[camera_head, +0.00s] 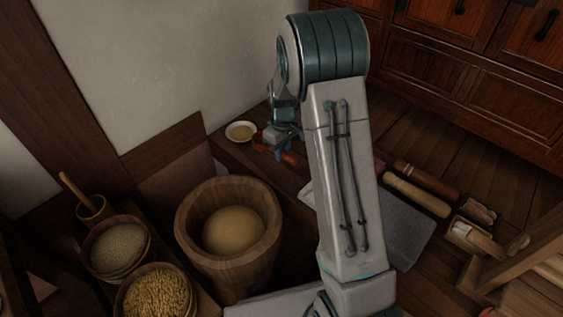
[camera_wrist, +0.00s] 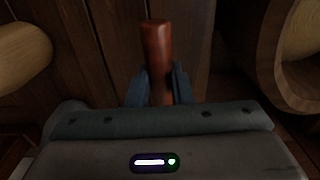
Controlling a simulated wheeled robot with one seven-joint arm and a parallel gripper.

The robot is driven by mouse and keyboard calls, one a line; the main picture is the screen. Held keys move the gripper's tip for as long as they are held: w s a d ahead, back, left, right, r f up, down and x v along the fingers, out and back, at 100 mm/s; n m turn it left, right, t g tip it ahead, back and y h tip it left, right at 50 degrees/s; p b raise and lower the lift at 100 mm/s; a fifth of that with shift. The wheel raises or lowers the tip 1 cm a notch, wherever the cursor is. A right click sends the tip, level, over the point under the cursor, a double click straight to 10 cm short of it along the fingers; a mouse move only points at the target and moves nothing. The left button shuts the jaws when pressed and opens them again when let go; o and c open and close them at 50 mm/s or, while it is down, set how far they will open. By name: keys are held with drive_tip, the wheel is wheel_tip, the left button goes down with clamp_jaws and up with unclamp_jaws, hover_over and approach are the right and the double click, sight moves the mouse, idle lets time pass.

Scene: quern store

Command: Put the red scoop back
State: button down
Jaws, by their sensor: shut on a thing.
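The red scoop (camera_head: 289,158) is at my gripper (camera_head: 281,149), near the wall end of the dark wooden surface in the head view. A bit of red also shows left of the fingers. In the wrist view, its red-brown handle (camera_wrist: 157,38) stands between the two dark fingers of my gripper (camera_wrist: 157,88), which is shut on it. The scoop's bowl end is hidden in the wrist view. I cannot tell whether the scoop touches the surface below.
A small pale bowl (camera_head: 241,131) stands just left of the gripper. A wooden tub (camera_head: 188,238) with yellowish content is nearer, beside grain bowls (camera_head: 140,262). Right of my arm lie a grey cloth (camera_head: 408,232), a pale roller (camera_head: 416,193) and a darker one (camera_head: 427,178).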

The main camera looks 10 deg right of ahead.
sight(282, 168)
drive_tip(key=shift+f+b, duration=1)
drive_tip(key=shift+f, duration=1)
drive_tip(key=shift+f, duration=0.1)
drive_tip(key=c, duration=1.3)
unclamp_jaws()
wheel_tip(282, 168, up, 12)
drive_tip(key=p, duration=0.4)
drive_tip(key=shift+s+r+p, duration=0.15)
drive_tip(key=shift+r+p, duration=0.05)
drive_tip(key=shift+p, duration=0.1)
drive_tip(key=s+r+m, duration=0.3)
drive_tip(key=s+r, duration=0.1)
drive_tip(key=s, duration=0.9)
drive_tip(key=s+r+m+t, duration=0.1)
drive_tip(key=s+r+m, duration=0.2)
drive_tip(key=s, duration=1)
drive_tip(key=shift+a+r+m, duration=0.25)
drive_tip(key=shift+r+m, duration=0.05)
drive_tip(key=shift+r, duration=0.65)
